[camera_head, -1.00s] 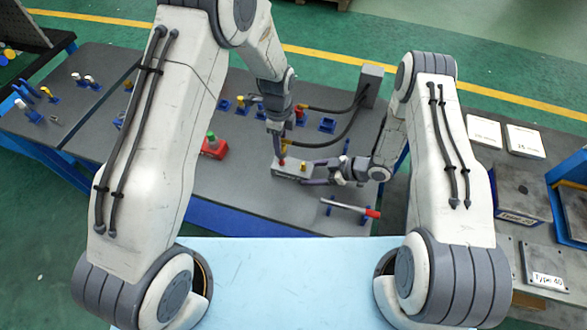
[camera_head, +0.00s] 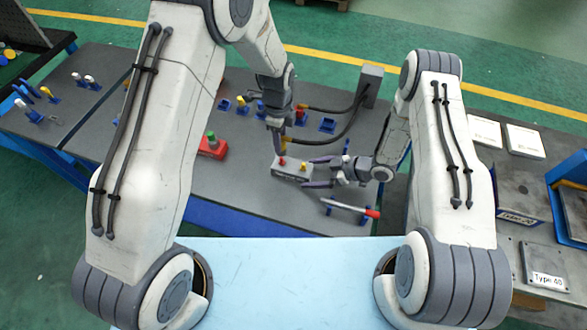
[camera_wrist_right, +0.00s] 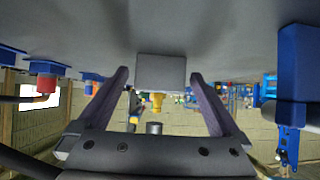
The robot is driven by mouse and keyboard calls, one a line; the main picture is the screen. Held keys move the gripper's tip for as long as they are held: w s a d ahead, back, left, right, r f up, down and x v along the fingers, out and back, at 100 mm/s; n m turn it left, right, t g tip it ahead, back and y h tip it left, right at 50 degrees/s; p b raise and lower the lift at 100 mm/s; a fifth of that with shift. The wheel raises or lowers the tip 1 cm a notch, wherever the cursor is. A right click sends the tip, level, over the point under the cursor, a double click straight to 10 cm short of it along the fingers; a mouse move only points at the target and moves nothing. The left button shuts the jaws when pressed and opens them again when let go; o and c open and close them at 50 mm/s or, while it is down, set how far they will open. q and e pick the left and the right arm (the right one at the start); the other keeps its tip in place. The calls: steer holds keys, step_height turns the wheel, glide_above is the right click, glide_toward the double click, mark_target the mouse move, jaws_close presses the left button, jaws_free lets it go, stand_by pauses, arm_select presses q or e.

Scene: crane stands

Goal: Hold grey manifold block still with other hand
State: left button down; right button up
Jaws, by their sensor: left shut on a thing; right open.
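The grey manifold block (camera_head: 291,175) lies on the dark table, with a red fitting and a yellow fitting on its top. In the right wrist view the block (camera_wrist_right: 161,72) shows end-on between my right fingertips, with a gap on each side. My right gripper (camera_head: 312,172) is open just right of the block, its fingers pointing at the block's right end. My left gripper (camera_head: 279,146) is above the block, shut on what looks like the yellow end of a black hose (camera_head: 287,146). The fingers partly hide that end.
A grey post (camera_head: 371,86) with black hoses stands behind. A red-handled tool (camera_head: 350,208) rests on blue holders in front of my right gripper. A red box with a green knob (camera_head: 212,147) lies left. Blue holders stand behind.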

steer(key=v, duration=1.1)
arm_select(q)
steer(key=shift+r+p, duration=1.55)
steer(key=shift+r, duration=0.5)
arm_select(e)
step_height(320, 180, up, 3)
steer(key=shift+d+r, duration=0.1)
